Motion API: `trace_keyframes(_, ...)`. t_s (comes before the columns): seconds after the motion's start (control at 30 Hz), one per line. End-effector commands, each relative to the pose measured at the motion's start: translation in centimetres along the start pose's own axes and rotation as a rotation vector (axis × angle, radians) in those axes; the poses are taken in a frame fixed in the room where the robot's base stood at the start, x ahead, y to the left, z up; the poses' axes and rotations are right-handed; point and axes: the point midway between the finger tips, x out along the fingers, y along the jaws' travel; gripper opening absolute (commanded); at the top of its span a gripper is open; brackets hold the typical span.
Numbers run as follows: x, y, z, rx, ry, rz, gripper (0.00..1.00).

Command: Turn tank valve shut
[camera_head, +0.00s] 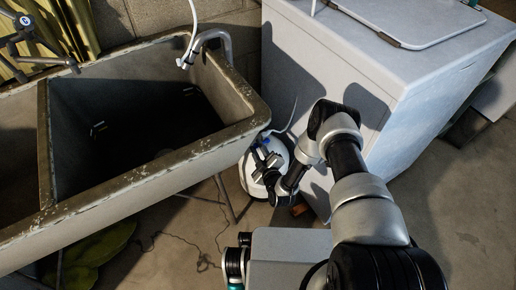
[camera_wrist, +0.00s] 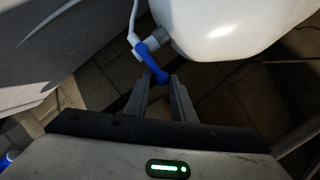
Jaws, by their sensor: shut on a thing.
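The tank valve has a blue lever handle (camera_wrist: 152,62) and sits beside a white tank (camera_wrist: 220,25) in the wrist view. A white tube rises from the valve. My gripper (camera_wrist: 161,80) has its two fingers around the free end of the blue handle and is shut on it. In the head view the tank (camera_head: 246,178) stands on the floor between the sink and the white appliance. My gripper (camera_head: 262,158) is at the tank's top there, and only a little of the blue handle (camera_head: 265,141) shows. My wrist hides part of the tank.
A white appliance (camera_head: 340,80) stands close on the right. Thin sink legs and a cord on the floor (camera_head: 190,240) lie below.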

Motion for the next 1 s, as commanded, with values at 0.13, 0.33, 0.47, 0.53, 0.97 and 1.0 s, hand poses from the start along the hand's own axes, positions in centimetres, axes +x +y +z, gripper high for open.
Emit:
trace_keyframes(0.13,-0.4,0.7,-0.4,0.000,-0.006,-0.003,0.08)
trace_keyframes(0.33,-0.4,0.8,-0.2,-0.001,-0.007,0.001,0.07)
trace_keyframes(0.47,-0.3,1.0,-0.2,-0.001,-0.008,0.003,0.06)
trace_keyframes(0.53,-0.4,1.2,-0.2,-0.002,-0.009,0.004,0.06)
trace_keyframes(0.97,-0.5,2.6,-0.7,-0.003,-0.009,0.007,0.05)
trace_keyframes(1.0,-0.5,2.6,-0.7,-0.002,-0.009,0.007,0.05)
